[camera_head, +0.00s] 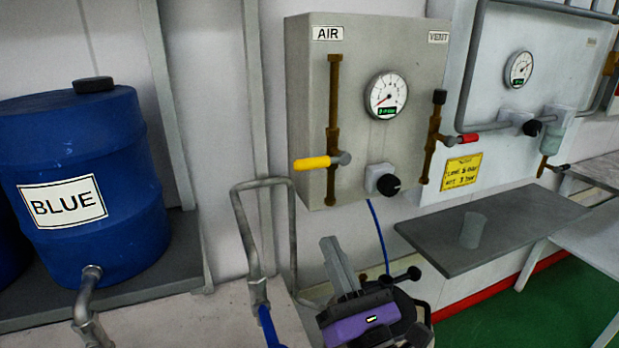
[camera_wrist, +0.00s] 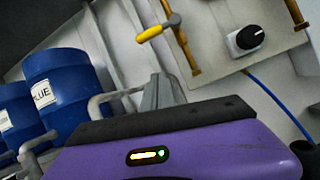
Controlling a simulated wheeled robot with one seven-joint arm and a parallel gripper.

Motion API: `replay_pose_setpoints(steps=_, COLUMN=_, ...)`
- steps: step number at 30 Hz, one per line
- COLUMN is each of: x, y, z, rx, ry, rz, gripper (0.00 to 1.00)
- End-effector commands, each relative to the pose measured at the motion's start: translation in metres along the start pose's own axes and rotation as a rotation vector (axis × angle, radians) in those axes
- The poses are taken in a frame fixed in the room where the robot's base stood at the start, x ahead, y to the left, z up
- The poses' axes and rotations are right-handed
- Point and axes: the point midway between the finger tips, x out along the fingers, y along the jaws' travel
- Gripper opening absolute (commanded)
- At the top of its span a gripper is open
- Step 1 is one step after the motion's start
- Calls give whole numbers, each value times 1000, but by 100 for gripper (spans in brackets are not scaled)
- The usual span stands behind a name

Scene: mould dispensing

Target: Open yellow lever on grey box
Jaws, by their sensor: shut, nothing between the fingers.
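The grey box (camera_head: 360,58) hangs on the wall and carries AIR and VENT labels, a gauge and a black knob. The yellow lever (camera_head: 312,162) sits on the brass pipe at the box's left side, below the AIR label, and sticks out to the left, crosswise to the pipe. It also shows at the top of the wrist view (camera_wrist: 158,28). My purple-bodied gripper (camera_head: 332,243) is below the box with its grey fingers pointing up, shut and empty. In the wrist view its fingers (camera_wrist: 163,82) end below the lever, apart from it.
A red lever (camera_head: 468,138) sits on the VENT pipe at right. A blue barrel (camera_head: 85,190) stands on the left shelf. A bent grey pipe (camera_head: 240,215) rises left of my gripper. A grey shelf (camera_head: 500,225) with a small cup (camera_head: 473,232) is at right.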

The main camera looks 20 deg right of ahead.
Motion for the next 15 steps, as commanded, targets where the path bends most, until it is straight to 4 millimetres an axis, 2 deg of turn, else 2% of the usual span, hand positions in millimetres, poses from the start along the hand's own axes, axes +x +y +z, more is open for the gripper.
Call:
replay_pose_setpoints(steps=3, x=0, y=-2, z=-2, rx=-140, ry=5, rz=-6, gripper=0)
replay_pose_setpoints(steps=6, x=0, y=-2, z=-2, rx=-205, ry=6, rz=-8, gripper=0)
replay_pose_setpoints(steps=15, x=-1, y=-2, z=-2, rx=-239, ry=6, rz=-8, gripper=0)
